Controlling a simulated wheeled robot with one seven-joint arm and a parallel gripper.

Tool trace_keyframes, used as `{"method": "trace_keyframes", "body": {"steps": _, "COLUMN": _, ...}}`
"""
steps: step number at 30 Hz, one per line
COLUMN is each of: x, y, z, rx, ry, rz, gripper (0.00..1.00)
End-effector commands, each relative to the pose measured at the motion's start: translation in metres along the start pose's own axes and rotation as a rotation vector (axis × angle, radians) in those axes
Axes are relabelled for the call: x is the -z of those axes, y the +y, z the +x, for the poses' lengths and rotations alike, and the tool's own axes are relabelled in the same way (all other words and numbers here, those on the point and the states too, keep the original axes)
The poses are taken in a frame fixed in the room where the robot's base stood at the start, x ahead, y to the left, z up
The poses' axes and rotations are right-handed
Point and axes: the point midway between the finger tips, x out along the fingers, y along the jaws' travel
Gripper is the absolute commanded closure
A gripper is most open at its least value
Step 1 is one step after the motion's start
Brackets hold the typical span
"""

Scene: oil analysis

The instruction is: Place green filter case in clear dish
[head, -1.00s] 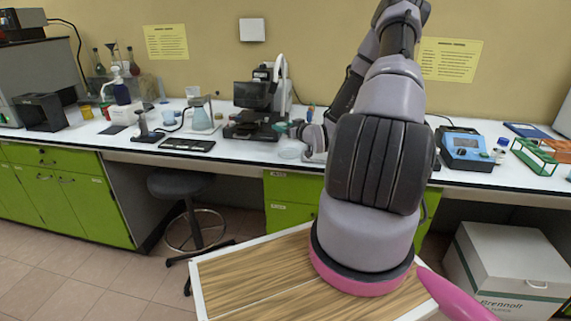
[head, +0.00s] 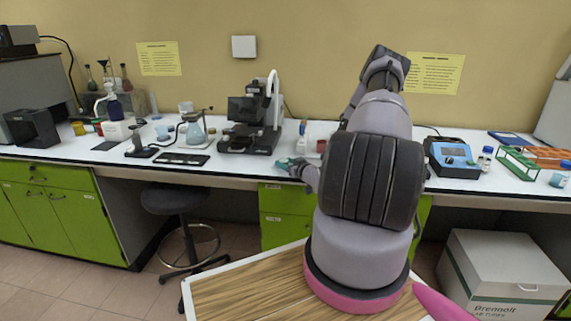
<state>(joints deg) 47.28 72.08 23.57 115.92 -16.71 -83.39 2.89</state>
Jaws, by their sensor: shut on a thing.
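The green filter case (head: 290,162) shows as a small teal shape at the front edge of the white bench, left of my arm. My gripper (head: 300,166) is shut on it, though the fingers are small and partly hidden. The clear dish cannot be made out clearly. A pale round dish stood at this part of the bench earlier, and the case and gripper now cover that area. I cannot tell whether the case touches the dish or the bench.
A black microscope (head: 252,120) stands to the left, with a flask (head: 195,130) beyond it. A blue device (head: 453,157) and a green rack (head: 518,163) stand to the right. A stool (head: 178,201) is below the bench. A white box (head: 500,275) stands on the floor.

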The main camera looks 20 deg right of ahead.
Motion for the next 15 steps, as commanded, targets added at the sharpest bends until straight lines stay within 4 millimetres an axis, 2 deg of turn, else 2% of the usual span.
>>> {"method": "trace_keyframes", "body": {"steps": 8, "x": -0.0014, "y": 0.0001, "z": 0.0004, "rx": 0.0, "ry": 0.001, "rz": 0.0, "gripper": 0.95}}
{"method": "trace_keyframes", "body": {"steps": 9, "x": -0.0019, "y": 0.0002, "z": 0.0006, "rx": 0.0, "ry": 0.001, "rz": -0.001, "gripper": 0.38}}
{"method": "trace_keyframes", "body": {"steps": 11, "x": -0.0014, "y": 0.0002, "z": 0.0006, "rx": 0.0, "ry": 0.001, "rz": -0.001, "gripper": 0.15}}
{"method": "trace_keyframes", "body": {"steps": 12, "x": -0.0014, "y": 0.0002, "z": 0.0006, "rx": 0.0, "ry": 0.001, "rz": -0.001, "gripper": 0.12}}
{"method": "trace_keyframes", "body": {"steps": 15, "x": -0.0014, "y": 0.0001, "z": 0.0005, "rx": 0.0, "ry": 0.001, "rz": -0.001, "gripper": 0.12}}
